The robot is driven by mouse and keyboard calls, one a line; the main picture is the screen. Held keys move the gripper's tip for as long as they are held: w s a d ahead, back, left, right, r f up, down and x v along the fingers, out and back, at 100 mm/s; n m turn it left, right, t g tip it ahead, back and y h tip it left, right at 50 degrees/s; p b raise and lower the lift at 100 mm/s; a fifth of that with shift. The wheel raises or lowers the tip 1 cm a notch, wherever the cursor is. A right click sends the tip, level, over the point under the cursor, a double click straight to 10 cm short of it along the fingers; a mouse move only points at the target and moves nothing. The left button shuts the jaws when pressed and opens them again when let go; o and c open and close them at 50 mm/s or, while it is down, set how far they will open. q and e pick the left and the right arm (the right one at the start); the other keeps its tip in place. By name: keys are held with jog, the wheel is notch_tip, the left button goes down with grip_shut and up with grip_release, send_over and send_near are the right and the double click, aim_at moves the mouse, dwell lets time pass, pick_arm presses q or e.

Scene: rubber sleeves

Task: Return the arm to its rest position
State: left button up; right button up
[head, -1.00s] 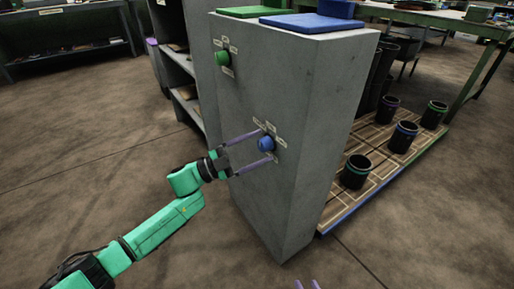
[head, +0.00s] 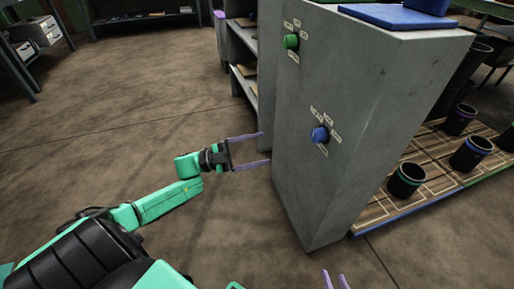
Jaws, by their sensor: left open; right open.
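My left arm comes in from the lower left, and its gripper (head: 266,150) is open and empty. Its two purple fingers point right, at the left side of the grey cabinet (head: 350,80), clear of the blue knob (head: 320,134). I cannot tell whether a fingertip touches the cabinet edge. The green knob (head: 291,41) sits higher on the same face. My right gripper (head: 335,281) shows only as purple fingertips at the bottom edge, spread apart with nothing visible between them. The rest of my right arm is mostly out of frame.
Grey shelves (head: 240,43) stand behind the cabinet. A blue pad (head: 398,16) lies on the cabinet top. A wooden platform (head: 432,150) at right holds several black cups, one of them nearest (head: 406,181). Open floor (head: 140,95) lies to the left.

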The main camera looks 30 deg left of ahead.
dwell(0.3)
pick_arm(q)
jog(key=s+d+f+n+t+y, duration=0.4)
jog(key=d+f+n+y, duration=0.4)
jog(key=d+f+n, duration=0.45)
jog(key=s+d+f+n+g+y+p, duration=0.1)
jog(key=s+d+f+n+g+y, duration=0.2)
jog(key=s+d+f+n+g, duration=0.45)
jog(key=s+a+f+m+g+y+p, duration=0.1)
jog(key=s+a+f+m+y+p, duration=0.15)
jog(key=s+a+p, duration=1)
jog(key=s+a+r+g+y+p, duration=0.4)
jog(key=s+p, duration=0.7)
jog(key=p, duration=1.2)
jog(key=a+r+g, duration=0.1)
jog(key=a+g, duration=0.1)
jog(key=a, duration=0.1)
jog(key=shift+a+r+n, duration=0.15)
jog(key=shift+r+n, duration=0.2)
jog(key=shift+r, duration=0.05)
pick_arm(e)
jog(key=s+d+r+g+h, duration=0.2)
jog(key=s+d+g, duration=0.3)
jog(key=s+d, duration=0.5)
jog(key=s+d+r+g+h, duration=0.1)
jog(key=s+d+g+h, duration=0.3)
jog(key=s+d, duration=0.5)
jog(key=s, duration=0.3)
jog(key=shift+d+r+g+h, duration=0.35)
jog(key=shift+g+h, duration=0.05)
